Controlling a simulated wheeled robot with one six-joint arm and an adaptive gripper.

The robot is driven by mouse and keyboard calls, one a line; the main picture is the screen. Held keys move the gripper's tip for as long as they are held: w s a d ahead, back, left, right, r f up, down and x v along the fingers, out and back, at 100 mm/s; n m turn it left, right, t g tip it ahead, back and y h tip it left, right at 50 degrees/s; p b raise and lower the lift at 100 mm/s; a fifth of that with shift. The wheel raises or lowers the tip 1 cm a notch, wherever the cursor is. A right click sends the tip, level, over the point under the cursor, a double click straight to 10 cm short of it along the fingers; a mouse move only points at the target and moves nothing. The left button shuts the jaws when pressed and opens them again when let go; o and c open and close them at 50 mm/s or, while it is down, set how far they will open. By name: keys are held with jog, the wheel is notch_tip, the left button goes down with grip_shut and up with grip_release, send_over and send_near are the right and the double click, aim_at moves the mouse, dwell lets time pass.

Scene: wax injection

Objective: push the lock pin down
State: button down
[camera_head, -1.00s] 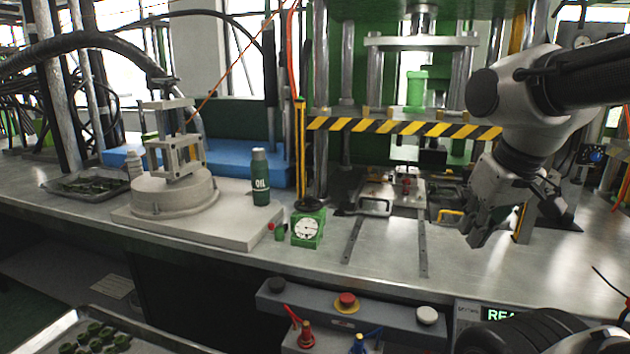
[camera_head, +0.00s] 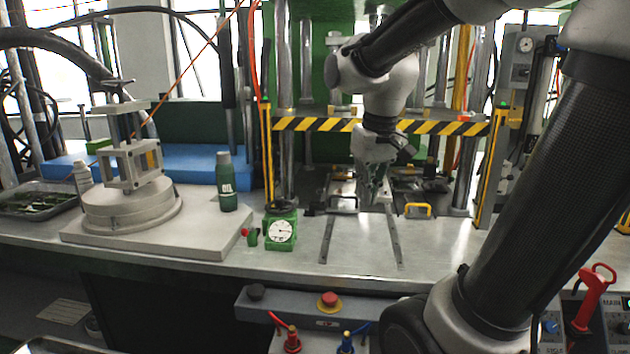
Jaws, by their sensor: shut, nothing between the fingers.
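A flat metal mould plate (camera_head: 343,203) with a handle lies on the bench under the press. My gripper (camera_head: 368,198) points down over the right part of this plate, with its fingers together and nothing held. I cannot make out the lock pin; my gripper and wrist cover that part of the plate. I cannot tell whether the fingertips touch anything.
A yellow-black striped bar (camera_head: 450,127) crosses the press front, close to my arm. A second plate with a yellow handle (camera_head: 417,210) lies to the right. A green dial gauge (camera_head: 280,228) and an oil bottle (camera_head: 226,183) stand left. Two rails (camera_head: 328,240) run along the front bench.

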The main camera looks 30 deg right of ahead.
jog(key=w+d+m, duration=0.2)
jog(key=w+d, duration=0.1)
jog(key=w, duration=1.1)
jog(key=w+d+m+h, duration=0.1)
jog(key=w+d, duration=0.3)
jog(key=w, duration=1)
jog(key=w+d+m, duration=0.3)
jog(key=w, duration=1)
jog(key=shift+w+d+h, duration=0.15)
jog(key=shift+w+h, duration=0.25)
jog(key=shift+f, duration=0.15)
jog(key=x, duration=1.2)
jog(key=shift+s+a+f, duration=0.1)
jog(key=shift+a+f, duration=0.2)
jog(key=shift+f, duration=0.6)
